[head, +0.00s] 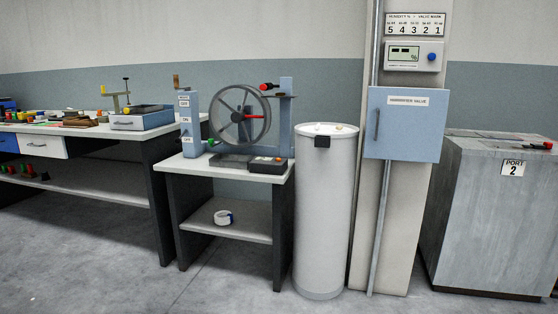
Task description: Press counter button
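I cannot tell for certain which thing is the counter. A small dark box (268,165) with a red spot on its top, possibly a button, lies at the front right of the small table (190,164), below a spoked wheel (241,115). A white meter (413,55) with a display and a round blue button (432,57) is mounted on the pillar, under a number plate (416,24). Neither of my grippers is in view.
A tall white can (325,230) stands right of the small table. A blue cabinet (404,140) sticks out from the pillar below the meter. A grey metal bin (490,225) marked PORT 2 is at right. A cluttered workbench (95,128) is at left. The front floor is clear.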

